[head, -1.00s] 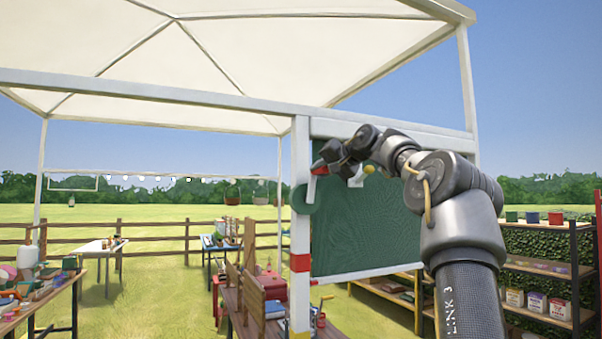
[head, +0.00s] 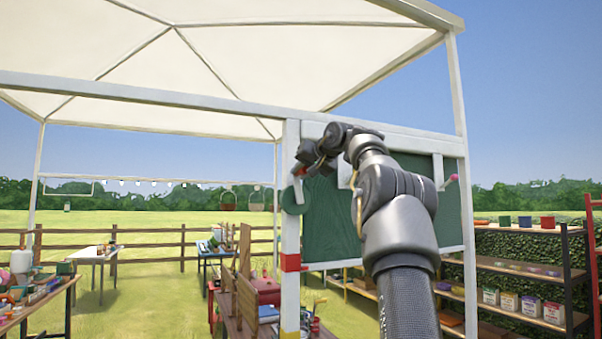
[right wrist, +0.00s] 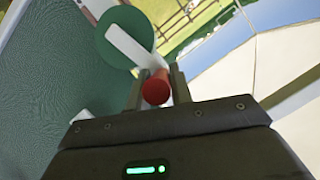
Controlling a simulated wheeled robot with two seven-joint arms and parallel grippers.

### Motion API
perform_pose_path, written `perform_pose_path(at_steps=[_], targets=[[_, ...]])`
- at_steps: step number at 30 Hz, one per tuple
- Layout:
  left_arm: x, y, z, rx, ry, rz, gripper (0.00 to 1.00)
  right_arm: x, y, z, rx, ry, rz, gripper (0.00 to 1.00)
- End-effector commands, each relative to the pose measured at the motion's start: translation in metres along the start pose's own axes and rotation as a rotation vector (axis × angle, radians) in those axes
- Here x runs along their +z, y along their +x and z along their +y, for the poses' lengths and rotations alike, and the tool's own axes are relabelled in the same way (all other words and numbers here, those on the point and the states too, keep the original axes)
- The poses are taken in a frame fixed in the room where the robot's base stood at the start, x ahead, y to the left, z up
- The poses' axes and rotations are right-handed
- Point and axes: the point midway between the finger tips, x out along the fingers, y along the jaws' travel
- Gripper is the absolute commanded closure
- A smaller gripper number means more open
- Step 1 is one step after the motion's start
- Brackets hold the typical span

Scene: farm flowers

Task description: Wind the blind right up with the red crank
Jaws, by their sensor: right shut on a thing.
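The green blind (head: 330,222) hangs in a white frame, and its pale bottom bar is well below the frame's top. A green disc (head: 292,201) at the frame's left post carries a white crank arm with the red crank handle (head: 299,170) at its upper end. My right gripper (head: 304,162) is at this handle. In the right wrist view, the round red handle end (right wrist: 156,91) sits between the two fingers, which are shut on it. The white crank arm (right wrist: 127,45) runs from there across the green disc (right wrist: 120,22). My left gripper is not in view.
My right arm covers part of the blind. A pink knob (head: 452,178) is at the frame's right side. Shelves with pots (head: 520,268) stand at right, and a wooden bench (head: 235,310) stands below the left post. Cluttered tables (head: 35,295) stand at left.

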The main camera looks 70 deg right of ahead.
Motion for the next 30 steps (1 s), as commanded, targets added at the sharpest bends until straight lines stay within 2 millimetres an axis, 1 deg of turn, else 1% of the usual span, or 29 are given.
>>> perform_pose_path(at_steps=[2,3,8,16,20,23,24,30], targets=[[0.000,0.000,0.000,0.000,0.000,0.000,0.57,0.002,0.001,0.002,0.002,0.001,-0.006,1.00],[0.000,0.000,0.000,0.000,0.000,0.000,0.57,0.002,0.001,0.002,0.002,0.002,-0.006,0.77],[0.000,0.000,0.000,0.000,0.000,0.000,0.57,0.001,0.001,0.001,0.001,0.001,-0.003,0.57],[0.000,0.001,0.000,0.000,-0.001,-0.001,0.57,0.001,0.000,-0.001,-0.001,0.000,-0.001,0.57],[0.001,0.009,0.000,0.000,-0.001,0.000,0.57,0.002,-0.007,0.001,-0.003,0.000,0.002,0.57],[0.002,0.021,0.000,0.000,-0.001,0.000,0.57,0.004,-0.022,0.003,-0.003,-0.001,0.004,0.57],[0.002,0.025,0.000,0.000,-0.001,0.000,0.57,0.004,-0.030,0.003,-0.002,0.000,0.005,0.57],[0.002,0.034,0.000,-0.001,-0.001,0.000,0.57,0.001,-0.072,0.002,-0.003,0.001,0.003,0.57]])
